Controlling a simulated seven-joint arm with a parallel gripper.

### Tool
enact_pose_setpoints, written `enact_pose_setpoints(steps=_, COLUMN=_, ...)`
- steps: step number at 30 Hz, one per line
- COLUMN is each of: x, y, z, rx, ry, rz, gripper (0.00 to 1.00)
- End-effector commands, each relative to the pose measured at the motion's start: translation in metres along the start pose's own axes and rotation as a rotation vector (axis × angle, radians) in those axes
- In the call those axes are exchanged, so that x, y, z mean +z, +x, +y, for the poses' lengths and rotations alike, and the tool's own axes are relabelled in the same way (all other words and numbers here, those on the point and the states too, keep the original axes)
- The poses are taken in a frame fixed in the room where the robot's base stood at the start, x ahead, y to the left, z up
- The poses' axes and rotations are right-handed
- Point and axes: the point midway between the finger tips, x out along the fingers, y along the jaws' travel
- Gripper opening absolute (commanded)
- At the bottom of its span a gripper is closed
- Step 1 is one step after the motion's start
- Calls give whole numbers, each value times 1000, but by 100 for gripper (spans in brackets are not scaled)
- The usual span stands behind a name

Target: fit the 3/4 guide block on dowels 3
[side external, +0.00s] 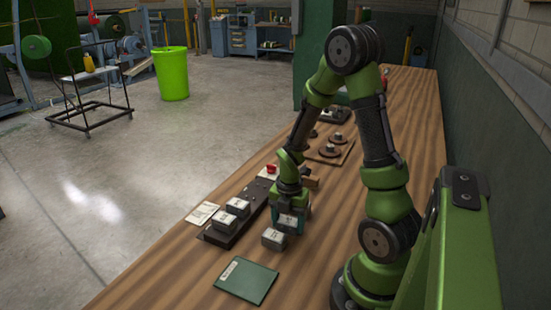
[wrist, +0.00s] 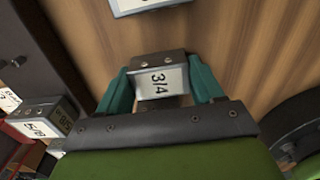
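The 3/4 guide block (wrist: 160,80) is a grey block with a white label, seen between the teal fingertips of my gripper (wrist: 160,75) in the wrist view. The fingers touch its sides and look shut on it. In the side view my gripper (side external: 291,221) is low over the table, just right of the long dark fixture plate (side external: 255,194). Whether the block is clear of the tabletop is hard to tell. The plate also shows in the wrist view (wrist: 45,45). I cannot make out dowels 3 or their number.
Two labelled blocks (side external: 238,207) (side external: 224,222) sit on the plate's near end. A loose block (side external: 273,239) lies on the wood just in front of my gripper. A 5/8 block (wrist: 40,118) shows at left in the wrist view. A green booklet (side external: 246,281) and white card (side external: 202,213) lie nearby.

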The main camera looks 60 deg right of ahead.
Motion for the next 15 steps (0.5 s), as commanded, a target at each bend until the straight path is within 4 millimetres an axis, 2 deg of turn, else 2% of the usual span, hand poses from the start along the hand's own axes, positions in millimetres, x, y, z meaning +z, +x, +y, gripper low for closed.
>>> enact_pose_setpoints(steps=1, x=0, y=0, z=0, rx=0, ry=0, rz=0, gripper=53)
enact_pose_setpoints(steps=5, x=0, y=0, z=0, rx=0, ry=0, rz=0, gripper=33)
enact_pose_setpoints(steps=6, x=0, y=0, z=0, rx=1, ry=0, rz=-1, gripper=31)
enact_pose_setpoints(steps=12, x=0, y=-1, z=0, rx=1, ry=0, rz=-1, gripper=31)
enact_pose_setpoints(steps=15, x=0, y=-8, z=1, rx=3, ry=-1, rz=-2, gripper=31)
